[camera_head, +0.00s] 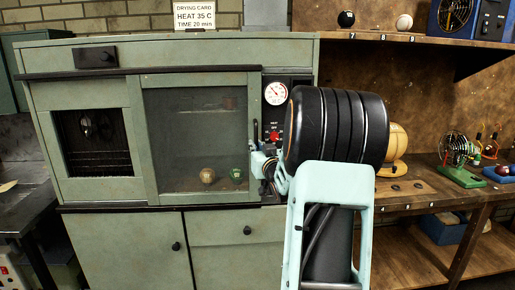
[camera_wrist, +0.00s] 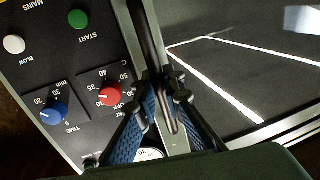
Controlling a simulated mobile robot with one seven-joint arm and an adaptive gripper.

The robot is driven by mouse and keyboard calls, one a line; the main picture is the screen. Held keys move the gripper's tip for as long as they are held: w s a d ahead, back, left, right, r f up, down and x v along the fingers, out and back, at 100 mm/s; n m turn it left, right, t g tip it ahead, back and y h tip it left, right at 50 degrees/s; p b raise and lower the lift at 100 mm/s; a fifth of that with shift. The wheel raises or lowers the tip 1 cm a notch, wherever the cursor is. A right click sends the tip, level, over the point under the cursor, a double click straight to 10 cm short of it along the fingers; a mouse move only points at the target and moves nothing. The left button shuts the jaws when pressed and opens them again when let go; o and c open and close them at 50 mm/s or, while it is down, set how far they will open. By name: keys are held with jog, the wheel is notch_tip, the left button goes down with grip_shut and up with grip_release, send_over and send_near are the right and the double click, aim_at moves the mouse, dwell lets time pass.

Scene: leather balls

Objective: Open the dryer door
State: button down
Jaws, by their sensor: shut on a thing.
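The dryer door (camera_head: 153,140) is a green frame with a dark glass pane, in the middle of the green cabinet. It looks closed and flush with the front. Its black upright handle (camera_head: 255,132) is on the right edge. My gripper (camera_head: 262,168) is at the handle's lower part, partly hidden by my arm. In the wrist view, my gripper (camera_wrist: 166,88) has its blue-padded fingers closed on either side of the dark handle bar (camera_wrist: 148,32). The glass pane (camera_wrist: 230,80) lies right of it. Two balls (camera_head: 208,176) show dimly behind the glass.
A control panel with a red knob (camera_wrist: 110,94), a blue knob (camera_wrist: 54,112) and buttons is left of the handle in the wrist view. A gauge (camera_head: 275,93) sits above my gripper. A workbench (camera_head: 415,190) with a yellow ball (camera_head: 398,140) stands to the right.

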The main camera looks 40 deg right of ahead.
jog(key=shift+y, duration=0.3)
jog(key=w+a+b, duration=0.3)
jog(key=a, duration=0.1)
jog(key=w+a+b, duration=0.2)
jog(key=a+b, duration=0.1)
jog(key=a, duration=0.2)
jog(key=w+a+b, duration=0.2)
jog(key=w+a, duration=0.1)
jog(key=a, duration=0.2)
jog(key=shift+w+a+f+b, duration=0.2)
jog(key=shift+w+f+b, duration=0.1)
jog(key=shift+b, duration=0.1)
jog(key=p, duration=0.5)
send_near(149, 144)
jog(key=x, duration=0.2)
jog(key=d+x, duration=0.1)
jog(key=x, duration=0.2)
jog(key=shift+w+a+f, duration=0.1)
jog(key=shift+w+a, duration=0.25)
jog(key=shift+a, duration=0.15)
jog(key=c, duration=2)
grip_release()
jog(key=shift+c, duration=0.2)
jog(key=shift+s, duration=0.15)
jog(key=v, duration=1.1)
jog(key=shift+s+a, duration=0.25)
jog(key=shift+s, duration=0.1)
jog(key=shift+f, duration=0.1)
